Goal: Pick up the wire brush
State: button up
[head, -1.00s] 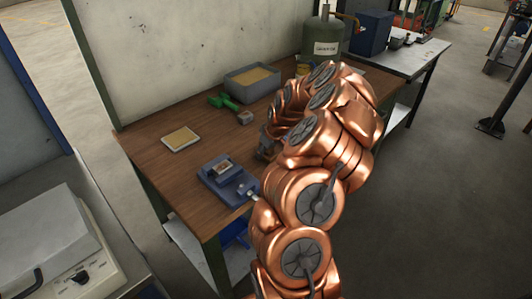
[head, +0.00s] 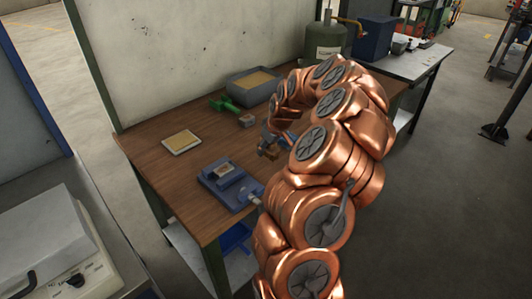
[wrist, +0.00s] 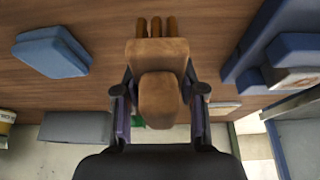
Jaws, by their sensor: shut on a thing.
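My gripper (head: 268,140) is above the workbench, at the edge of my arm in the head view. In the wrist view my gripper (wrist: 160,98) is shut on a brown wooden piece, which I take for the wire brush (wrist: 158,52). A finger touches it on each side. It has a wide block, a rounded near end and several short brown rods at its far end. In the head view the brush (head: 267,153) shows only as a small brown shape under the fingers. I cannot clearly tell its height above the bench.
The wooden workbench (head: 150,150) holds a blue vise (head: 228,185), a tan-topped pad (head: 181,142), a green tool (head: 223,104), a small block (head: 246,120) and a grey tray (head: 253,88). A blue block (wrist: 50,52) lies left of the brush in the wrist view.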

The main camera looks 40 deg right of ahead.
jog(key=s+a+b, duration=0.1)
jog(key=s+a, duration=0.2)
jog(key=a, duration=0.1)
jog(key=s+a+r+b, duration=0.1)
jog(key=s+a+b, duration=0.1)
jog(key=s+a, duration=0.1)
jog(key=s+a+b, duration=0.2)
jog(key=s+a, duration=0.2)
jog(key=shift+s+a+r, duration=0.2)
jog(key=shift+a, duration=0.15)
jog(key=o, duration=0.6)
jog(key=shift+c, duration=0.2)
jog(key=c, duration=0.4)
